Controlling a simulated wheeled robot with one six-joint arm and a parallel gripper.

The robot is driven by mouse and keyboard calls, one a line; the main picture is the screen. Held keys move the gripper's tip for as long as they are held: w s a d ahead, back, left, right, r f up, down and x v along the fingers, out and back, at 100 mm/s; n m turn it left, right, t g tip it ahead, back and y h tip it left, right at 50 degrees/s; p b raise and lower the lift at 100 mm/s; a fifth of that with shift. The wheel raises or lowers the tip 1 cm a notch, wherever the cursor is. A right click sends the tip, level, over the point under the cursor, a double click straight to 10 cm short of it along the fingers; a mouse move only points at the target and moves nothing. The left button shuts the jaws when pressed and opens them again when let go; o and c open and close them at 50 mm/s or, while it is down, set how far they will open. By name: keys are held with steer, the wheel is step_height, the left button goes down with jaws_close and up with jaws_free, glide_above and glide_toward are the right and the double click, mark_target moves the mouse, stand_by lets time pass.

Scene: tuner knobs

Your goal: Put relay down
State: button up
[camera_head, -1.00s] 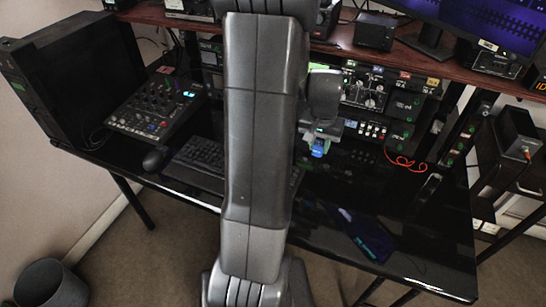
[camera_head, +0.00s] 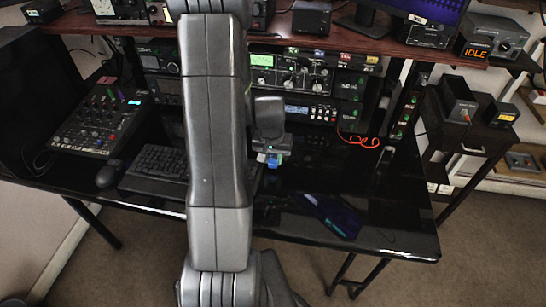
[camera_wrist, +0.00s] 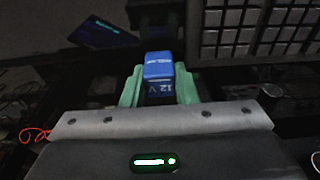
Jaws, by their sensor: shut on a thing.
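The relay (camera_wrist: 159,72) is a small blue block with "12 V" on its face. In the wrist view it sits between the green fingers of my gripper (camera_wrist: 160,88), which is shut on it. In the head view my gripper (camera_head: 271,160) holds the relay above the black desk (camera_head: 390,222), right of the keyboard. My arm hides part of the desk, and I cannot tell the exact height of the relay over it.
A keyboard (camera_head: 158,163) and mouse (camera_head: 109,176) lie to the left, beside a mixer (camera_head: 98,120). A dark tablet-like thing (camera_head: 332,214) lies near the front edge. Rack units (camera_head: 292,75) stand behind, with an orange-red cable (camera_head: 362,141) at right. A side cabinet (camera_head: 468,135) stands further right.

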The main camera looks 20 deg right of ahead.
steer(key=shift+f, duration=0.1)
steer(key=o, duration=0.6)
steer(key=shift+f, duration=0.1)
steer(key=shift+c, duration=0.2)
steer(key=o, duration=0.4)
